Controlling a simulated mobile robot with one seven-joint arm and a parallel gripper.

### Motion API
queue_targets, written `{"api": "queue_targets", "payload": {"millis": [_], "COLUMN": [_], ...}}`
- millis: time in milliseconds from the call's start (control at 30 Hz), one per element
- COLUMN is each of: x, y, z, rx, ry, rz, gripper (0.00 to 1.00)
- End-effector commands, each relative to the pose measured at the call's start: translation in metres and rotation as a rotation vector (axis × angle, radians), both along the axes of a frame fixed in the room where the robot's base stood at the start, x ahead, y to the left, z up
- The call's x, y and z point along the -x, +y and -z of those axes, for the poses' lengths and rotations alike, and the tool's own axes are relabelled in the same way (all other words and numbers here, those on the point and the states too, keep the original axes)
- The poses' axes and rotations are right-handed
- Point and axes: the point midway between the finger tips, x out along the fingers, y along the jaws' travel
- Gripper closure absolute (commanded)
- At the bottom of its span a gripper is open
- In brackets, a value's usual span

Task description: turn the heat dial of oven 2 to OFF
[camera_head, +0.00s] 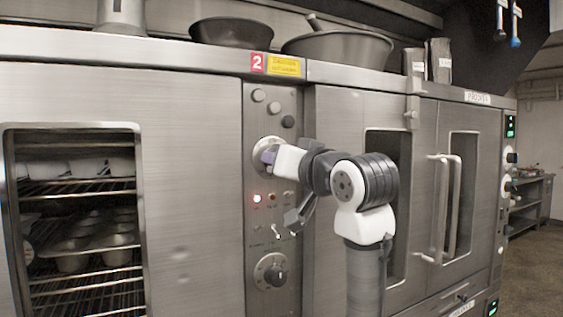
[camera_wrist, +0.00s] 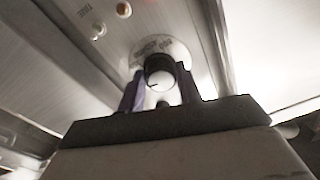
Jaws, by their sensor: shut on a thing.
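Oven 2 (camera_head: 200,100) fills the left of the head view, with a red "2" plate (camera_head: 257,63) at its top edge. Its upper dial has a round pale plate (camera_head: 259,146) on the control panel. My gripper (camera_head: 268,157) is at this dial and hides most of it in the head view. In the wrist view, the purple fingers of my gripper (camera_wrist: 160,92) are shut on the dial knob (camera_wrist: 159,74), one on each side. The knob has a dark mark on its face. Printing shows on the dial plate (camera_wrist: 165,47), too blurred to read in full.
A second dial (camera_head: 270,272) sits lower on the panel. A lit red lamp (camera_head: 257,198) and small switches (camera_head: 277,234) lie between the dials. Round buttons (camera_head: 274,107) are above. The prover's door handles (camera_head: 446,205) stand out to the right. Bowls (camera_head: 338,48) sit on top.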

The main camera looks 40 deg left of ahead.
Motion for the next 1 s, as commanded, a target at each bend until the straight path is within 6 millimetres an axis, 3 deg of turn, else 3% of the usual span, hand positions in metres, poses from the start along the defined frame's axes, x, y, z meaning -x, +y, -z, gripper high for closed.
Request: {"api": "queue_targets", "payload": {"millis": [1000], "x": [-0.0028], "y": [-0.0011], "z": [-0.0011], "rx": [0.376], "ry": [-0.891], "rz": [-0.002], "gripper": [0.89]}}
